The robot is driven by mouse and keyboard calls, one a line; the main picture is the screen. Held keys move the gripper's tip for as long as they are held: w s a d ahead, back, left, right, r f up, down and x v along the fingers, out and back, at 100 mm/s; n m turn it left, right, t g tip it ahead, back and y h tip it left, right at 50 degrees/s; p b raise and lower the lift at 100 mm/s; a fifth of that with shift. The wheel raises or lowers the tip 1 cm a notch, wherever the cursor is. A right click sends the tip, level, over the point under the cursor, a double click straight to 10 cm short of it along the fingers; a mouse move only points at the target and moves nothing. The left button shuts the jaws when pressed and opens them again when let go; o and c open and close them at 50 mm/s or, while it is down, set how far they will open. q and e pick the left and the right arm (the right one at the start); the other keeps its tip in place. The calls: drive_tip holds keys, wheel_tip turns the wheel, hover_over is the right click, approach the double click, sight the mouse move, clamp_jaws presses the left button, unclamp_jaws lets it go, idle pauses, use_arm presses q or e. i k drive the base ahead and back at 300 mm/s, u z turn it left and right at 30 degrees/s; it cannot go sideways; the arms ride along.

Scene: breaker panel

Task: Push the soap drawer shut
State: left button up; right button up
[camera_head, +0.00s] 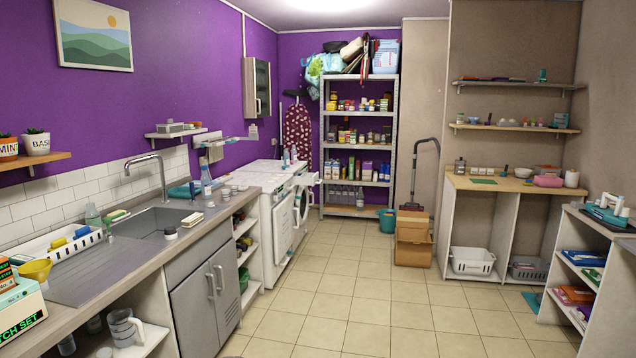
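Two white front-loading machines stand side by side past the sink counter on the left: a nearer one (282,232) and a farther one (302,207). A small white part (311,179) juts out near the top front of the farther machine. It looks like the soap drawer pulled out, but it is too small to be sure. Their fronts are seen at a steep angle, so much of them is hidden. Neither of my grippers shows in the head view.
A sink counter (187,242) runs along the left wall. Cardboard boxes (413,238), a teal bucket (387,221) and an upright vacuum (414,178) stand near the back. Shelving (592,262) is on the right. The tiled floor (365,285) between is clear.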

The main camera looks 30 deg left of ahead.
sight(311, 179)
drive_tip(key=u, duration=0.1)
drive_tip(key=i, duration=1.1)
drive_tip(key=u, duration=0.4)
drive_tip(key=i, duration=1.35)
drive_tip(key=u, duration=0.35)
drive_tip(key=i, duration=1.35)
drive_tip(key=u, duration=0.4)
drive_tip(key=i, duration=4.95)
drive_tip(key=z, duration=0.05)
